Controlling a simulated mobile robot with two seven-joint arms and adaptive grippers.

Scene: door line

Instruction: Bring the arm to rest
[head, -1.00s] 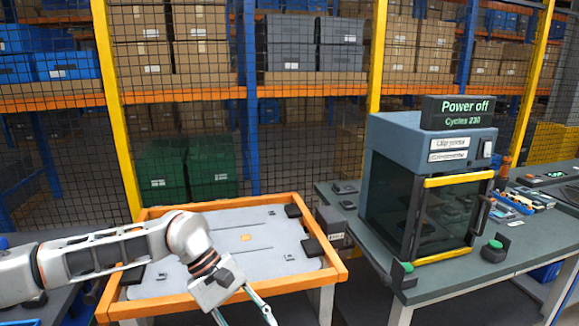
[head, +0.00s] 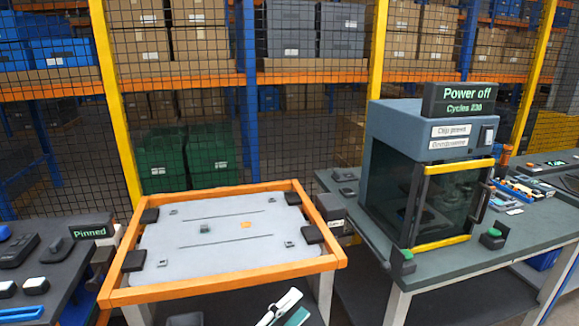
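A pale finger part and a teal part lie close together there. The rest of the gripper and its arm are cut off below the frame, so its opening does not show clearly. It appears in front of the orange-rimmed table (head: 215,282), with nothing seen in its grasp. My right gripper is not in view.
The press cabinet (head: 412,125) stands right on a grey bench (head: 432,275), its sign (head: 460,100) reading "Power off". A left bench (head: 62,285) bears a "Pinned" sign (head: 90,232). A mesh fence (head: 300,130) closes off the shelves behind. The orange-rimmed table's top is clear of my arms.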

